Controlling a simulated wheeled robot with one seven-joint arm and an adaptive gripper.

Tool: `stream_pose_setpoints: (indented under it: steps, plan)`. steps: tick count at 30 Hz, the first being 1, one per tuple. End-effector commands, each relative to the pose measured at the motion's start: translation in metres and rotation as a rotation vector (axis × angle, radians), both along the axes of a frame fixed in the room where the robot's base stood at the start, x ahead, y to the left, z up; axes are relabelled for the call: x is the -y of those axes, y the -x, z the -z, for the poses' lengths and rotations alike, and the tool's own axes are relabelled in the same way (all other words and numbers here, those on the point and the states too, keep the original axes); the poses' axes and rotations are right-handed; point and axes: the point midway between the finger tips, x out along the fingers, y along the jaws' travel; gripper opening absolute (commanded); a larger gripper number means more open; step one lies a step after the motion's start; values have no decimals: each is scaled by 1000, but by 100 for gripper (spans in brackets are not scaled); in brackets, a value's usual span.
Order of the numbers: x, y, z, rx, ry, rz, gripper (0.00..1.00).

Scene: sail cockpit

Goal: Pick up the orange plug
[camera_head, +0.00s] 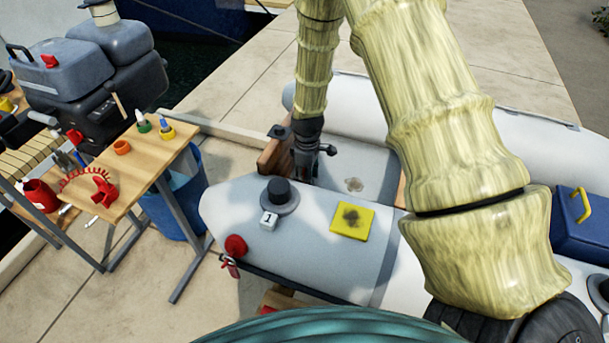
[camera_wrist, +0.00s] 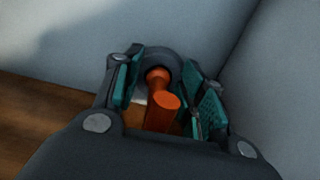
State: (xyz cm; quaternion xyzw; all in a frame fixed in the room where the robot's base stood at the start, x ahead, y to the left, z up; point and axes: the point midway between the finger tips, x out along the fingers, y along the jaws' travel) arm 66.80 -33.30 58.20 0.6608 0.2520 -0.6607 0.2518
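The orange plug (camera_wrist: 163,112) shows in the wrist view, with a narrow neck and a wider end towards the camera. Its far end meets a dark round ring (camera_wrist: 160,58). My gripper (camera_wrist: 165,88) has its teal pads on either side of the plug. Gaps show between the pads and the plug, so the gripper is open around it. In the head view my gripper (camera_head: 306,160) points down inside the boat beside the wooden board (camera_head: 272,158). The plug is not visible in the head view.
The grey inflatable boat (camera_head: 230,212) surrounds my gripper with its tubes. A black-capped valve (camera_head: 279,194), a numbered white block (camera_head: 269,221) and a yellow patch (camera_head: 352,221) are on the near tube. A wooden table (camera_head: 140,160) with small items stands left. A blue case (camera_head: 583,228) is right.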

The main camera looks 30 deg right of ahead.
Motion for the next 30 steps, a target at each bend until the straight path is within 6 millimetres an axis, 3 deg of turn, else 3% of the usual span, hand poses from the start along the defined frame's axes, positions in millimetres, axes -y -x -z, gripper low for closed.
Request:
stream_pose_setpoints:
  steps: [1,6,14,20,30]
  plan:
    - [0,0,0,0,0,0,28]
    - [0,0,0,0,0,0,0]
    - [0,0,-1,0,0,0,0]
    - [0,-1,-14,1,0,1,0]
    - [0,-1,-81,4,0,0,0]
